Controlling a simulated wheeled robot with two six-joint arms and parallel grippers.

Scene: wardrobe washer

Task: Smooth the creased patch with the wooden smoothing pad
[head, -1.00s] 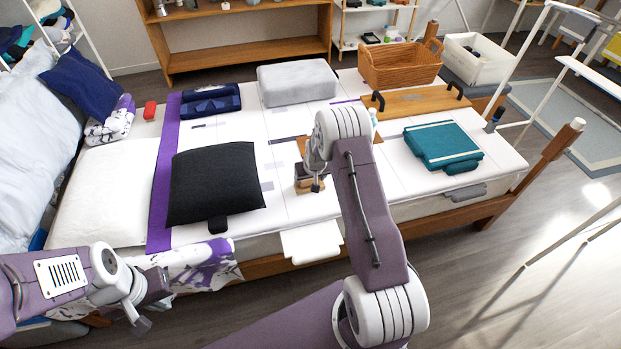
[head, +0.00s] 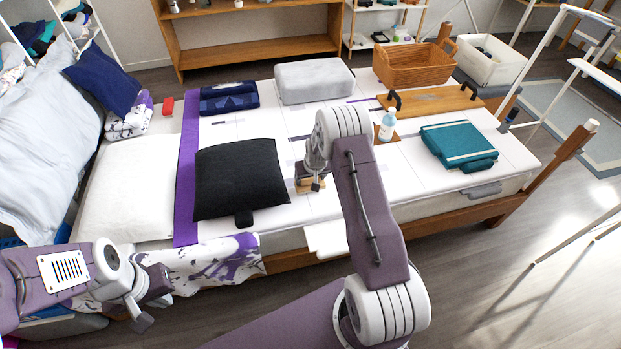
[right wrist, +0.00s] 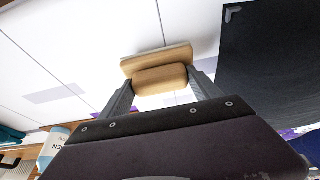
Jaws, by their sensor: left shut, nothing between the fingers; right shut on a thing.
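The wooden smoothing pad (right wrist: 158,58) is a light tan block with a rounded grip. My right gripper (right wrist: 160,80) is shut on that grip; the pad also shows in the head view (head: 311,186), at or just above the white bed cover (head: 330,208). I cannot tell whether it touches. The cover has flat greyish-lilac patches, one left of the pad in the right wrist view (right wrist: 52,95). I cannot tell which area is creased; my right arm hides part of the cover. My left gripper (head: 143,316) is shut and empty, low in front of the bed.
A black cushion (head: 240,180) lies just left of the pad. A grey block (head: 313,82), wicker basket (head: 412,66), wooden tray (head: 430,101), bottle (head: 387,126) and folded teal cloth (head: 458,143) occupy the back and right. White cover between pad and teal cloth is largely clear.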

